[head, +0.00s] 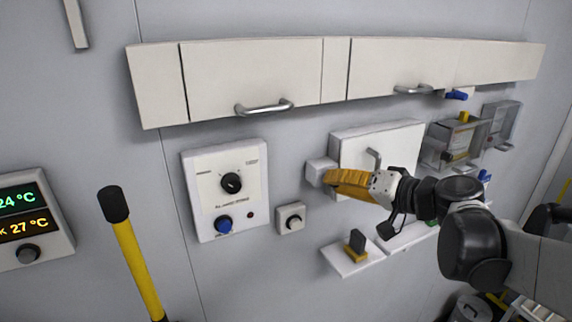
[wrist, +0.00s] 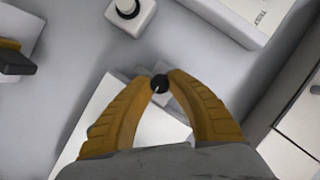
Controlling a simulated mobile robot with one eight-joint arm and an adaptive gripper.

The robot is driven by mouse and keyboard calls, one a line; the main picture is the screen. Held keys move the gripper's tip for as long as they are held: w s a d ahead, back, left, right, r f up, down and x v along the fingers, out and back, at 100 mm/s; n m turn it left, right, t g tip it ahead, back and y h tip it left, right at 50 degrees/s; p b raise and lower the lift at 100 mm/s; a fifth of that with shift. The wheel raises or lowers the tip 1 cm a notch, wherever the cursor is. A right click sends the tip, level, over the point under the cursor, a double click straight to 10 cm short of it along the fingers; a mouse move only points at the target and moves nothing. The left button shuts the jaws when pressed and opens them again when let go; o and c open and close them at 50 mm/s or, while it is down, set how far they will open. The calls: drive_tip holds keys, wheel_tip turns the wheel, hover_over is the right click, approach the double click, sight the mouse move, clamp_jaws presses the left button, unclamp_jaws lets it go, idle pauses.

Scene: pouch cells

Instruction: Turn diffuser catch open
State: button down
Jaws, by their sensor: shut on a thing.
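A white box (head: 400,137) with a grey handle (head: 373,158) is on the wall, with a small pale block (head: 317,170) at its left side. My gripper (head: 330,178) has yellow-brown fingers and is at this block. In the wrist view my gripper (wrist: 160,80) is shut on a small black round knob (wrist: 160,84), which looks to be the diffuser catch. The knob sits between the two fingertips, in front of the pale block. A white line shows on its face. In the head view the fingers hide the knob. The box front (wrist: 105,110) is partly hidden behind the fingers.
A control panel (head: 202,210) with black and blue knobs is at left. A small knob box (head: 290,219) is below left of my gripper, and a shelf (head: 345,265) with a dark, yellow-based item is below it. Cabinets (head: 225,75) run above.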

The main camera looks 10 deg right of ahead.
drive_tip(key=c, duration=1.2)
unclamp_jaws()
drive_tip(key=shift+a, duration=0.1)
drive_tip(key=v, duration=1.2)
drive_tip(key=shift+f, duration=0.1)
